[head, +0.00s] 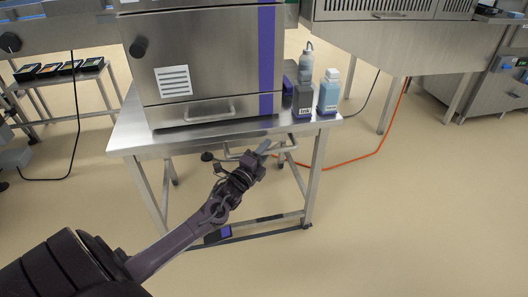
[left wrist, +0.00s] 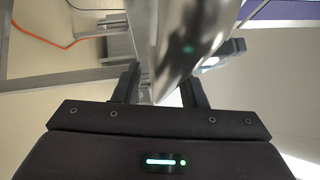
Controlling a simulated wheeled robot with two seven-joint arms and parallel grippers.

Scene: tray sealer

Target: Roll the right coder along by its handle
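The coder is a steel cabinet (head: 215,62) with a purple stripe, standing on a steel table frame (head: 140,140). A bar handle (head: 288,150) sticks out from the frame's front edge, below the tabletop. My left gripper (head: 264,148) is at this bar, near its middle. The exact contact is partly hidden. My right gripper is not in view.
A dark bottle (head: 303,100) and a blue bottle (head: 328,93) stand at the tabletop's right. An orange cable (head: 370,153) lies on the floor to the right. A small side table (head: 60,80) is at the left, another steel machine (head: 385,45) behind right. The front floor is clear.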

